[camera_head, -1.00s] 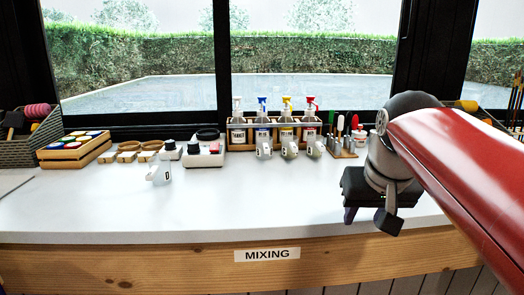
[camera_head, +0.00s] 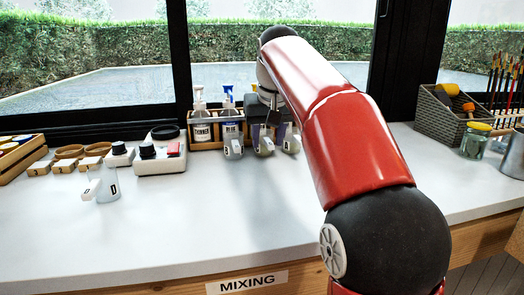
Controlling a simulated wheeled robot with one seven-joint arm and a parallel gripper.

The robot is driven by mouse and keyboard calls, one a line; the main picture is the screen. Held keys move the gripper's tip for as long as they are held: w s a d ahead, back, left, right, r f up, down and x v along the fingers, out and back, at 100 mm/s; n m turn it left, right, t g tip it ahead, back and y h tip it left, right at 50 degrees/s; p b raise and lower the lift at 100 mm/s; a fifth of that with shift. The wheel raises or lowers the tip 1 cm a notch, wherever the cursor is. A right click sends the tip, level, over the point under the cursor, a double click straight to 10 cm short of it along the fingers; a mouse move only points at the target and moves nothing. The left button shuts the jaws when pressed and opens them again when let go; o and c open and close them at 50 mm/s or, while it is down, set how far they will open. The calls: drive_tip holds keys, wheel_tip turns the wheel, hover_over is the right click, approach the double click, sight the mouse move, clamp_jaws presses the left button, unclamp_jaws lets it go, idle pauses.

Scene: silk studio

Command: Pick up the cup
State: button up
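Several small translucent cups with lettered tags stand on the white counter. One cup marked D (camera_head: 108,186) stands alone at the left. Three more stand in a row before the pump bottles: a left cup (camera_head: 233,148), a middle cup (camera_head: 264,147) and a right cup (camera_head: 291,143). My gripper (camera_head: 267,134) points down at the middle cup, its dark fingers apart on either side of the cup's upper part. The arm and gripper body hide part of this area, so I cannot tell whether the fingers touch the cup.
Pump bottles (camera_head: 202,122) stand in a wooden rack close behind the cups. A white device (camera_head: 160,155) and wooden rings (camera_head: 68,152) are to the left. A woven basket (camera_head: 440,122), a glass jar (camera_head: 474,141) and a metal container (camera_head: 514,155) are at the right. The front counter is clear.

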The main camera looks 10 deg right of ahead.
sight(268, 140)
drive_tip(key=x, duration=0.3)
drive_tip(key=shift+w+d+f+b, duration=0.1)
drive_tip(key=shift+f+b, duration=0.2)
clamp_jaws()
drive_tip(key=shift+r, duration=0.1)
